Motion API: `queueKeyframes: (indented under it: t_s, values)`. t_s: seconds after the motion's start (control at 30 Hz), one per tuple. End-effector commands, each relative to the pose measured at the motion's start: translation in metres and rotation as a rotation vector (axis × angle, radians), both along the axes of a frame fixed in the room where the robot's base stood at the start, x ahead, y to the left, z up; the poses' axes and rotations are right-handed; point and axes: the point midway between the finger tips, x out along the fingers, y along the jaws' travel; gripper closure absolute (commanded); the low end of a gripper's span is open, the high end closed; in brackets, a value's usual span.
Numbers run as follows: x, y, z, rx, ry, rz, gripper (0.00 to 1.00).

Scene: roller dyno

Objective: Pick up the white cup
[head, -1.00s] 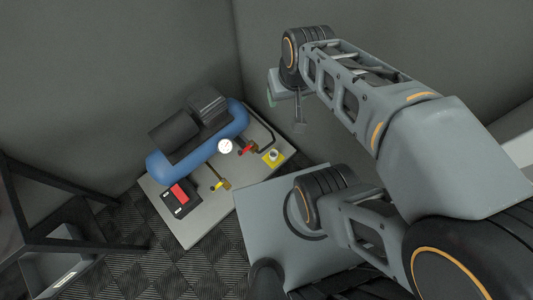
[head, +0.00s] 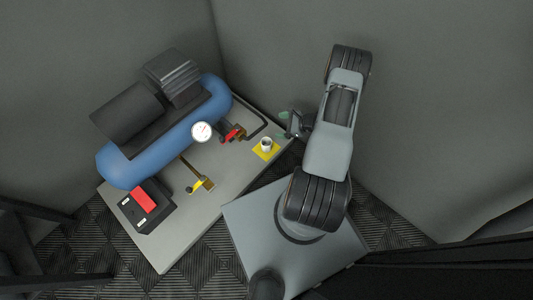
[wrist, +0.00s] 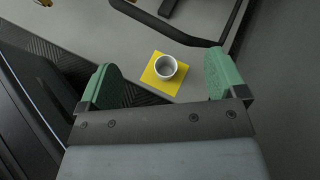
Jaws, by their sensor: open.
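The white cup (head: 266,144) stands upright on a yellow square (head: 262,153) near the right corner of the grey platform. In the wrist view the white cup (wrist: 166,67) sits on the yellow square (wrist: 160,86), its open top facing the camera. My gripper (head: 289,127) is just right of the cup in the head view. In the wrist view my gripper (wrist: 162,80) has its two green fingers wide apart, with the cup showing between and beyond them. Nothing is between the fingers' pads that they touch.
A blue compressor tank (head: 170,146) with a gauge (head: 202,132) lies on the platform (head: 165,245). A red-handled valve (head: 233,134) and a black bent pipe (head: 262,112) are close to the cup. A yellow-handled valve (head: 197,186) and a red-and-black box (head: 147,205) stand nearer the front.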

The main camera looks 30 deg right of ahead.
Motion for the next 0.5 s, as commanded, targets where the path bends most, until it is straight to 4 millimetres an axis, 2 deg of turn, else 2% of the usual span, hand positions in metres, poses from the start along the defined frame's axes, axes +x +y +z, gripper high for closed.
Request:
queueKeyframes:
  t_s: [0.03, 0.1, 0.2, 0.37, 0.5]
  values:
    - [-0.008, -0.005, -0.043, 0.035, 0.023, -0.072, 0.10]
    - [-0.016, -0.012, -0.076, 0.071, 0.046, -0.159, 0.10]
    - [-0.026, -0.017, -0.110, 0.108, 0.067, -0.252, 0.10]
    - [-0.033, -0.019, -0.140, 0.139, 0.087, -0.331, 0.10]
    - [-0.020, -0.010, -0.158, 0.144, 0.092, -0.348, 0.10]
